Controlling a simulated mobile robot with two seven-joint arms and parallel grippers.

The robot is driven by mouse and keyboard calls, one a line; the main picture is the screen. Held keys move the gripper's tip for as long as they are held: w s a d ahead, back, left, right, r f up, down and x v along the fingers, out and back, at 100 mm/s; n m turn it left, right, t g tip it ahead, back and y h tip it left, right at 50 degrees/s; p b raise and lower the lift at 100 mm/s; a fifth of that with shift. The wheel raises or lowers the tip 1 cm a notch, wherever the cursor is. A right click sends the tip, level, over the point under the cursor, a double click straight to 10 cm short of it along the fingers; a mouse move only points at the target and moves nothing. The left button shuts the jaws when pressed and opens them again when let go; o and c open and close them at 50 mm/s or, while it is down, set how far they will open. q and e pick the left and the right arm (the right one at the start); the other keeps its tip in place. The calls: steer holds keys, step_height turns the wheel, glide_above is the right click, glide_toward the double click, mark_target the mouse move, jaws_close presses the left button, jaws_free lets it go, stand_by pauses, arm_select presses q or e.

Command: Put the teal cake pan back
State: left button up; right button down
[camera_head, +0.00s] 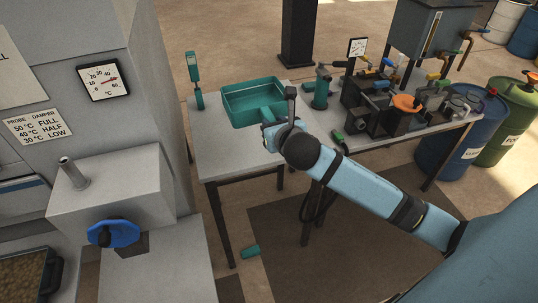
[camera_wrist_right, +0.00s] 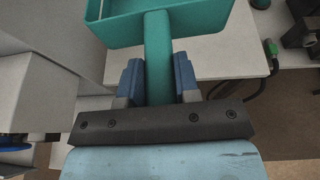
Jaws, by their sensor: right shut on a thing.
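The teal cake pan (camera_head: 246,118) is a rectangular open pan with a stub handle, seen over the near white table. Its inside looks empty. In the right wrist view the pan (camera_wrist_right: 118,32) is at the top, with its handle (camera_wrist_right: 158,60) running down between the blue fingers. My right gripper (camera_head: 269,128) is shut on this handle, and its fingers show on either side of it in the wrist view (camera_wrist_right: 158,78). I cannot tell whether the pan rests on the table or hangs just above it. My left gripper is not in view.
The white table (camera_head: 225,160) is bare in front of the pan. A teal upright tool (camera_head: 194,78) stands to its left, with a grey machine with a blue handwheel (camera_head: 113,233) beyond. Tools and fittings crowd the right bench.

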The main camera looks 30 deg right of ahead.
mark_target(276, 109)
steer(key=shift+m, duration=0.3)
steer(key=w+d+b, duration=0.2)
steer(key=d, duration=0.1)
steer(key=shift+w+d+r, duration=0.15)
steer(key=shift+w+d, duration=0.05)
steer(key=shift+w+d+h, duration=0.1)
steer(key=shift+d+h, duration=0.2)
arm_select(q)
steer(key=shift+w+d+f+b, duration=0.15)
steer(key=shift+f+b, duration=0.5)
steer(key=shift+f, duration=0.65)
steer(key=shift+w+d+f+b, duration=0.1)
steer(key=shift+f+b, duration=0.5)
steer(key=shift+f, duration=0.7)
arm_select(e)
step_height(276, 109, down, 19)
steer(key=shift+f, duration=0.2)
steer(key=c, duration=0.8)
jaws_free()
steer(key=shift+c, duration=0.2)
